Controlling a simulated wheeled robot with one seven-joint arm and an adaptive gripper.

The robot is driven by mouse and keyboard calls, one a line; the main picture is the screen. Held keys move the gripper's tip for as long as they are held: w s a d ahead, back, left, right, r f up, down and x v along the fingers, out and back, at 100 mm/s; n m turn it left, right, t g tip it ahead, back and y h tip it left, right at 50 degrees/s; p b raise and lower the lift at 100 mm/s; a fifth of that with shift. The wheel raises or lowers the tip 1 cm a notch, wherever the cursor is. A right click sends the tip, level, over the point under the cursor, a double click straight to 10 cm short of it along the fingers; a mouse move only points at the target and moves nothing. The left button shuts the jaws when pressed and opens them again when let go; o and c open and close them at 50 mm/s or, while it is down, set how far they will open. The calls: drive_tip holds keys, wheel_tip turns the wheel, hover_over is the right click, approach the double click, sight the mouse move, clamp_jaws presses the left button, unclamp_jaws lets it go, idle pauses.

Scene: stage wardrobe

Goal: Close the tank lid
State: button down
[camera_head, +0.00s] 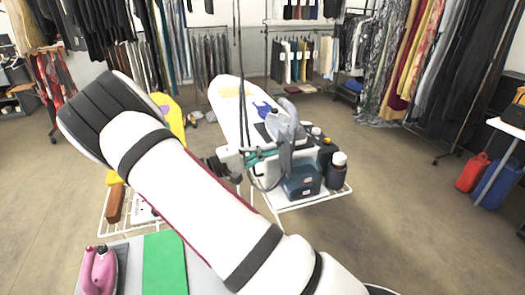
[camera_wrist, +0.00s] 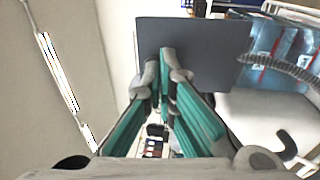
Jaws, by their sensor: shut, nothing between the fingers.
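The tank (camera_head: 302,183) is a translucent blue box at the front of a white steam station on the ironing board, seen right of my gripper. In the wrist view the blue tank (camera_wrist: 278,48) shows at the upper right. A flat dark grey panel (camera_wrist: 215,50), which looks like the tank lid, stands beyond my fingertips, left of the tank. I cannot tell its angle for sure. My gripper (camera_wrist: 166,62) has teal fingers drawn together and empty; the tips overlap the panel in the picture, and contact is unclear. In the head view my gripper (camera_head: 262,157) is beside the station.
A grey iron (camera_head: 284,122) rests atop the station, with a ribbed hose (camera_wrist: 285,68) nearby. Dark bottles (camera_head: 336,170) stand right of the tank. The ironing board (camera_head: 228,92) extends behind. Open floor is at right.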

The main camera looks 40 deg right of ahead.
sight(284, 141)
drive_tip(key=shift+d+r, duration=0.1)
idle(0.3)
drive_tip(key=shift+d+r+y+p, duration=0.1)
drive_tip(key=shift+d+y+p, duration=0.1)
drive_tip(key=shift+y+p, duration=0.15)
drive_tip(key=shift+s+d+r+y, duration=0.1)
drive_tip(key=shift+y, duration=0.15)
drive_tip(key=shift+s+d+r+t+y+p, duration=0.2)
drive_tip(key=shift+d+r+t+y+p, duration=0.15)
drive_tip(key=shift+d+y+p, duration=0.3)
drive_tip(key=shift+s+d+r+t+y+p, duration=0.15)
drive_tip(key=shift+s+d+r+y+p, duration=0.1)
drive_tip(key=shift+d+y+p, duration=0.3)
drive_tip(key=shift+s+d+r+t+y+p, duration=0.1)
drive_tip(key=shift+s+d+r+y+p, duration=0.15)
drive_tip(key=shift+d+y, duration=0.4)
drive_tip(key=shift+s+d+f+m+t+y, duration=0.15)
drive_tip(key=shift+s+d+f+t+y, duration=0.6)
drive_tip(key=shift+d+y, duration=1.1)
drive_tip(key=shift+s+d+f+m+t+y, duration=0.1)
drive_tip(key=shift+d+f+t+y, duration=0.3)
drive_tip(key=shift+d+f+y, duration=1.4)
drive_tip(key=shift+s+d+f+m+t+y, duration=0.15)
drive_tip(key=shift+s+d+f+t+y, duration=0.3)
drive_tip(key=shift+d+y, duration=1.5)
drive_tip(key=shift+a+y, duration=0.4)
drive_tip(key=shift+y, duration=0.05)
